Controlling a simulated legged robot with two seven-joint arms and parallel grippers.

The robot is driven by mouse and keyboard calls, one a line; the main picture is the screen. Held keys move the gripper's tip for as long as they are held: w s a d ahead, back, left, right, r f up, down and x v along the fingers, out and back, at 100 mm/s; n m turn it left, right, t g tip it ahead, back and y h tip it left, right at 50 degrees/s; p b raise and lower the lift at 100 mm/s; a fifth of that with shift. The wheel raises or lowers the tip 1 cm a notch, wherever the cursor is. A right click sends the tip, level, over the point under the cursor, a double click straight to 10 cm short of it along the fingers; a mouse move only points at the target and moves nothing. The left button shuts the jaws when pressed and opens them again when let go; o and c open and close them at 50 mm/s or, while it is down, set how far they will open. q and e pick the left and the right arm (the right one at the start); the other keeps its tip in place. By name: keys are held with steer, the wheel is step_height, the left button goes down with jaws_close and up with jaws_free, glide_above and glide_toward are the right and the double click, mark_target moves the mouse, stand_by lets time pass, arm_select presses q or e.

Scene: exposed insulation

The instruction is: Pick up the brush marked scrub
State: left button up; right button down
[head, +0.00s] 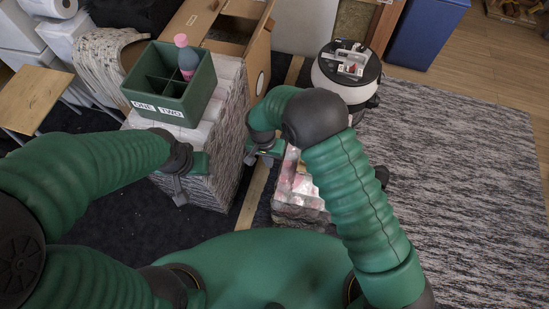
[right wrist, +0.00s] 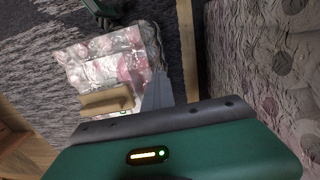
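A tan, block-shaped thing that may be the brush (right wrist: 107,100) lies on a plastic-wrapped bundle in the right wrist view. A small light mark shows near its end, too small to read. In the head view my right arm covers that spot.
A green divided caddy (head: 172,112) marked ONE and TWO stands on the wrapped stack (head: 215,150); a pink-capped bottle (head: 187,58) is in it. A round black-and-white canister (head: 345,75) stands behind the bundle. Open carpet (head: 460,150) lies to the right.

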steer(key=shift+c, duration=2.2)
jaws_free()
steer(key=shift+a, duration=0.1)
steer(key=shift+r, duration=0.1)
